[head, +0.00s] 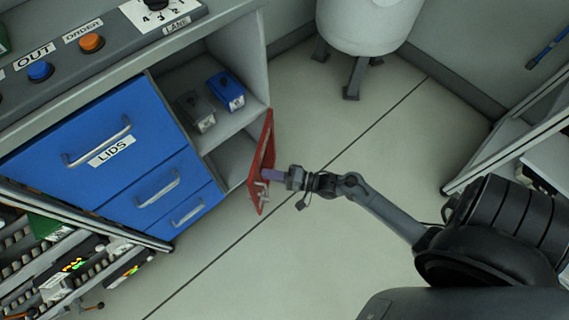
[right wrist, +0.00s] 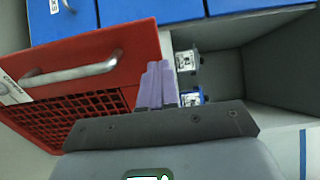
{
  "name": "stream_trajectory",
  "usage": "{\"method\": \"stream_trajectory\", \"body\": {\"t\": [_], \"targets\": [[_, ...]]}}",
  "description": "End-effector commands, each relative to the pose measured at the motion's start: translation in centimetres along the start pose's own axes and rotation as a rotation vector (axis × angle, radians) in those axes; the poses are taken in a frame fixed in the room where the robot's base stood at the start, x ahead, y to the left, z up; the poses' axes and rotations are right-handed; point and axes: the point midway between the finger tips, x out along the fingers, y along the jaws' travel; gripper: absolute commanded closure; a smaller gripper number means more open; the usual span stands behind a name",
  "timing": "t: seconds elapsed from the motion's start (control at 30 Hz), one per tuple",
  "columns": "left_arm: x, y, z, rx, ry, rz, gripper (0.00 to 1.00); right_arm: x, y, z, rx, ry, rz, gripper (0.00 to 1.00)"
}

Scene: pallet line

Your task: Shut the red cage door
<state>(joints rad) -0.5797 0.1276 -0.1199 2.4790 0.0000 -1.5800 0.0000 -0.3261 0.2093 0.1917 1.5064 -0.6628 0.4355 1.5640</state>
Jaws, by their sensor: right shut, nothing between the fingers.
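The red cage door (head: 262,160) stands open in the head view, swung out from the cubby beside the blue drawers. In the right wrist view the door (right wrist: 120,50) shows a solid red upper part, a metal bar handle (right wrist: 70,75) and a dark mesh lower part. My right gripper (head: 268,174) is at the door in the head view. In the right wrist view its purple fingers (right wrist: 157,85) are shut and empty, close by the door's edge; I cannot tell whether they touch it. My left gripper is in neither view.
The open cubby (head: 235,120) holds a grey device (head: 195,110) and a blue device (head: 227,91) on its shelf. Blue drawers (head: 110,125) stand left of it, below a button panel (head: 90,50). The floor (head: 340,240) around the door is clear.

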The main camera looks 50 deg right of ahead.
Motion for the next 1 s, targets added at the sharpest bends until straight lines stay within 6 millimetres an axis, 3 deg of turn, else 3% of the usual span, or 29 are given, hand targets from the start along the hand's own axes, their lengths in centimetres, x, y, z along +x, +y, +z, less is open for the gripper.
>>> {"method": "stream_trajectory", "body": {"t": [0.23, 0.67, 0.87, 1.0], "targets": [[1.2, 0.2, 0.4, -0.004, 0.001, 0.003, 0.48, 1.9, 0.1, 0.0, 0.000, 0.001, -0.001, 1.00], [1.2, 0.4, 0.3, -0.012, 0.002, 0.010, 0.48, 2.2, 0.0, 0.0, 0.001, 0.001, 0.001, 1.00], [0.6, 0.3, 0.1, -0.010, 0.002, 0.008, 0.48, 2.9, -0.2, 0.2, 0.004, 0.026, -0.001, 1.00], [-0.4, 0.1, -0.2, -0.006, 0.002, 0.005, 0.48, 4.4, -0.5, 0.4, 0.006, 0.084, -0.002, 1.00]]}}
